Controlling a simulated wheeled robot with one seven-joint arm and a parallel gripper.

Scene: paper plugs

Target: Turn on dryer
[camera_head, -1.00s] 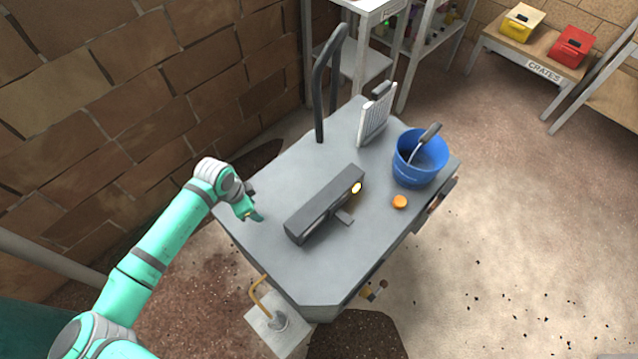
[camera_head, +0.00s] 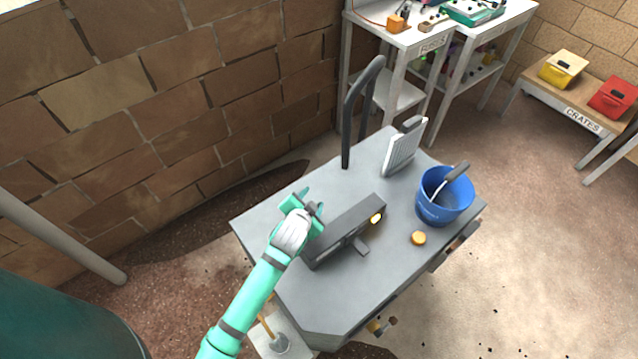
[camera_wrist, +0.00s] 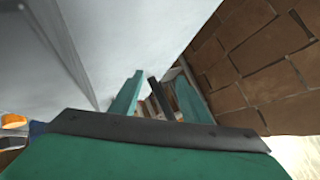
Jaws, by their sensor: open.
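A long dark grey box (camera_head: 345,228), which looks like the dryer, lies on the grey cart top (camera_head: 300,295). A round yellow spot (camera_head: 376,218), a light or button, shows at the far end of its right side. A short grey tab (camera_head: 361,246) sticks out low on that side. My gripper (camera_head: 311,200) is open and empty, beside the box on its wall-facing side. I cannot tell whether it touches the box. In the wrist view, my open fingers (camera_wrist: 160,88) point along the pale cart top, with nothing between them.
A brick wall (camera_head: 150,110) is close on the left.

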